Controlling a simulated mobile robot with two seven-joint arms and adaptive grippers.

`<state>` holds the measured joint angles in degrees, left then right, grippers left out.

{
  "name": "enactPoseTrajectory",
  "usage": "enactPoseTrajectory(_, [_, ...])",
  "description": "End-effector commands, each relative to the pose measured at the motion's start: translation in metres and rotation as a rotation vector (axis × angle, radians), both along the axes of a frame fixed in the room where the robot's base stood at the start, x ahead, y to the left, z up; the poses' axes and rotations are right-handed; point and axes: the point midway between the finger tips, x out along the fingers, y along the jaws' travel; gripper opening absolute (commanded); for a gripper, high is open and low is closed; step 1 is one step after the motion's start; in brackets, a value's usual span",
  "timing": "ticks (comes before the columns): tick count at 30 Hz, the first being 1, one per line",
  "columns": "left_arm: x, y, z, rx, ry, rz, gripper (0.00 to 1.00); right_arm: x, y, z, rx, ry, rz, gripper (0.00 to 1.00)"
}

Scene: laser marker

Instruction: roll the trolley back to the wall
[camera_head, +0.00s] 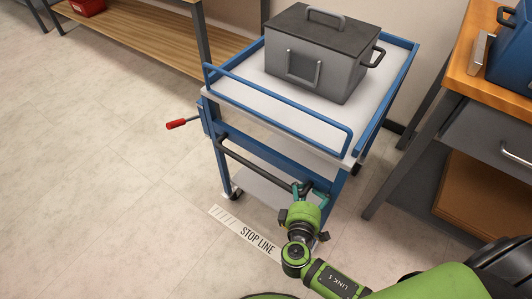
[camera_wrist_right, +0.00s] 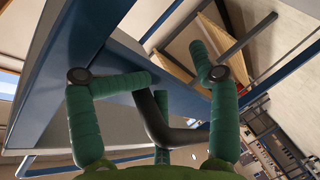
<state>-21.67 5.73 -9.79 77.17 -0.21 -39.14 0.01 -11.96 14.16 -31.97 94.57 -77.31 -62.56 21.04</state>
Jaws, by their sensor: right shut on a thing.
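The trolley (camera_head: 262,93) has a blue frame and pale shelves, and stands upright with its far side near the wall (camera_head: 425,45). Its dark push handle (camera_head: 255,167) runs across the near side. My right gripper (camera_head: 304,190) is shut on the right end of this handle. In the right wrist view the green fingers lie around the dark bar (camera_wrist_right: 182,137). A red-gripped lever (camera_head: 180,123) sticks out at the trolley's left. A grey box (camera_head: 330,72) with a dark lid sits on the top shelf. My left gripper is not in view.
A floor label reading STOP LINE (camera_head: 245,232) lies just in front of the trolley's near wheels. A workbench (camera_head: 460,85) with a blue item stands close on the right. A wooden-shelved bench (camera_head: 150,35) stands behind left. The floor at left is clear.

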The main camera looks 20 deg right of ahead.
Motion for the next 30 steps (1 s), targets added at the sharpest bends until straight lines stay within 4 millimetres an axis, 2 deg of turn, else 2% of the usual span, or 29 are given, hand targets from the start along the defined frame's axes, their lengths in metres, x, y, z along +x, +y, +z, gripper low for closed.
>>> enactPoseTrajectory(1, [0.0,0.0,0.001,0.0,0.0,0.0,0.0,-0.014,-0.01,0.002,-0.026,0.005,-0.037,0.51])
enactPoseTrajectory(2, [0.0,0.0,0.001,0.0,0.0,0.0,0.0,-0.018,-0.007,0.002,-0.025,0.005,-0.037,0.51])
enactPoseTrajectory(9, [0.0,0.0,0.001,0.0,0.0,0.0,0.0,-0.057,0.024,0.013,-0.017,0.008,-0.024,0.51])
enactPoseTrajectory(15, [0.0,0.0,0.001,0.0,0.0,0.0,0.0,-0.082,0.048,0.019,-0.011,0.011,-0.008,0.51])
enactPoseTrajectory(21, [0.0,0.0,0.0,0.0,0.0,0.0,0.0,-0.092,0.058,0.022,-0.008,0.01,-0.005,0.51])
enactPoseTrajectory(30, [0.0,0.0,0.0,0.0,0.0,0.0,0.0,-0.092,0.059,0.022,-0.006,0.011,-0.002,0.51])
